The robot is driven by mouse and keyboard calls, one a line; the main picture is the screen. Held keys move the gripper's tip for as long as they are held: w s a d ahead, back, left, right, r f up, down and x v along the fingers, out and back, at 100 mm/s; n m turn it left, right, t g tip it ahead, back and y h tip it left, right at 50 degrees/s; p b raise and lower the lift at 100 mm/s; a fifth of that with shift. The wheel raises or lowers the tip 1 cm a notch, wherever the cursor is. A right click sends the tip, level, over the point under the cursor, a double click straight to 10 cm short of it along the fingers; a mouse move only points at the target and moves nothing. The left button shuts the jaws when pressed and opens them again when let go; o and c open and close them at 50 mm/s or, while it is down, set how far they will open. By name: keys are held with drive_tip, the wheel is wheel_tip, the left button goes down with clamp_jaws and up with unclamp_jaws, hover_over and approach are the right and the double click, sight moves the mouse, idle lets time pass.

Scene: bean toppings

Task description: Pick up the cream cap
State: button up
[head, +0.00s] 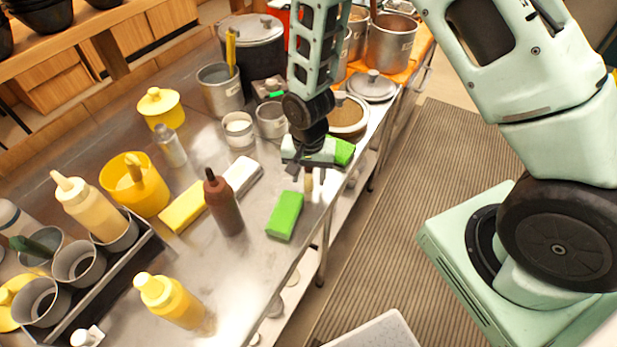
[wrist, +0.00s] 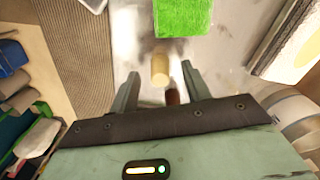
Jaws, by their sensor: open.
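The cream cap (wrist: 160,68) is a small cream cylinder on the metal counter. In the wrist view it shows between and just beyond the tips of my gripper (wrist: 160,76). In the head view, a small cream-tan piece that looks like the cap (head: 309,183) stands near the counter's front edge, just below my gripper (head: 306,170). My gripper is open, one finger to each side of the cap in the wrist view. I see no contact, and the exact height gap is unclear. A small dark brown thing (wrist: 172,97) shows between the fingers, partly hidden.
A green block (head: 285,215) lies close to the cap; a brown bottle (head: 222,202) stands left of it.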

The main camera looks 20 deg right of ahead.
drive_tip(key=shift+f, duration=0.6)
drive_tip(key=c, duration=0.8)
